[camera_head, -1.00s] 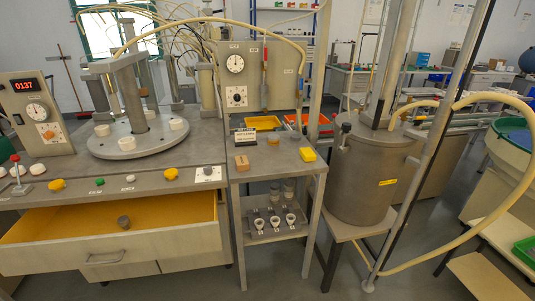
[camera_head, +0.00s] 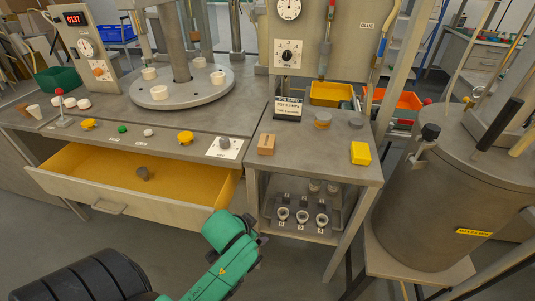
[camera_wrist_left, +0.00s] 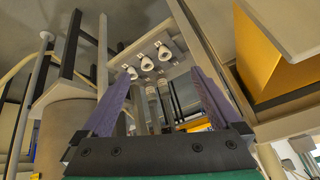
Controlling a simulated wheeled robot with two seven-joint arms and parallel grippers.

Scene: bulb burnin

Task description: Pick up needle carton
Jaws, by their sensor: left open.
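No readable label shows which item is the needle carton. A small tan block-shaped box (camera_head: 266,144) and a bright yellow box (camera_head: 361,153) stand apart on the small side table's top. My left arm comes in low in the head view, in front of the side table; its gripper cannot be made out there. In the left wrist view my left gripper (camera_wrist_left: 161,73) is open and empty, its two purple fingers spread. Beyond the fingers is the lamp rack (camera_wrist_left: 148,62) on the table's lower shelf. My right gripper is not in view.
An open yellow-lined drawer (camera_head: 100,172) with a grey knob-like piece inside juts out left of my arm. A job card stand (camera_head: 288,109) and round pieces stand on the side table (camera_head: 310,165). A large grey vessel (camera_head: 425,205) stands close on the right.

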